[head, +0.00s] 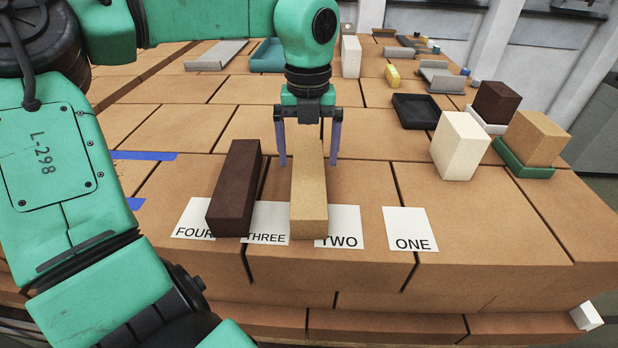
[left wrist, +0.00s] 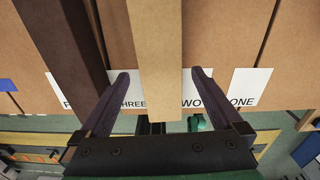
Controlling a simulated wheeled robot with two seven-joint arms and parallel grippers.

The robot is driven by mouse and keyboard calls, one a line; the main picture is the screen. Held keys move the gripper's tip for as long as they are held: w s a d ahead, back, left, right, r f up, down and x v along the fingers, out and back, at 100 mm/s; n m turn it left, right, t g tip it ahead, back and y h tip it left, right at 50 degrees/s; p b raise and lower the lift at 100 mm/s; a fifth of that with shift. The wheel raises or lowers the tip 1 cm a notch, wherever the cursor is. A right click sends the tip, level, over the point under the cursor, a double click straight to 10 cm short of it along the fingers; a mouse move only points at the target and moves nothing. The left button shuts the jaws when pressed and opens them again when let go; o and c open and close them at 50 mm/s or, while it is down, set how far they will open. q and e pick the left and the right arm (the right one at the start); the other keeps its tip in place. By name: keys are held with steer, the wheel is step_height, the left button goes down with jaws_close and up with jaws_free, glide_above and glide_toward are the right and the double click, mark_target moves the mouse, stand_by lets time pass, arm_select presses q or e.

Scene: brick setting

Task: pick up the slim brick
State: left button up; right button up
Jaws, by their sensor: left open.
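A long, narrow tan brick (head: 309,205) lies between the cards marked THREE and TWO, and it looks the slimmer of the two long bricks. The other is a dark brown brick (head: 234,190) to its left, between the cards FOUR and THREE. My left gripper (head: 308,162) is open above the far part of the tan brick, one finger on each side. In the left wrist view the tan brick (left wrist: 156,60) runs between the spread fingers, with a small gap on each side. The dark brick (left wrist: 68,35) lies left of the fingers there. My right gripper is not in view.
A card marked ONE (head: 410,229) lies bare at the right. A cream block (head: 460,146), a tan block on a green tray (head: 524,170) and a black tray (head: 414,111) stand farther right. The table's front edge is close to the cards.

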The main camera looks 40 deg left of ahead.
mark_target(309, 172)
arm_select(q)
step_height(309, 172, down, 2)
steer(key=shift+w+f+p, duration=0.15)
steer(key=shift+f+p, duration=0.1)
steer(key=shift+p, duration=0.7)
step_height(309, 172, down, 3)
steer(key=shift+r, duration=0.15)
jaws_close()
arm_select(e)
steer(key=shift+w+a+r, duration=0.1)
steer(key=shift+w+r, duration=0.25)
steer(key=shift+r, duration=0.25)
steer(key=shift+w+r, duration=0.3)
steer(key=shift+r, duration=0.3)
arm_select(q)
steer(key=shift+r, duration=0.1)
step_height(309, 172, up, 9)
steer(key=shift+f+b, duration=0.1)
steer(key=shift+b, duration=0.8)
step_height(309, 172, up, 11)
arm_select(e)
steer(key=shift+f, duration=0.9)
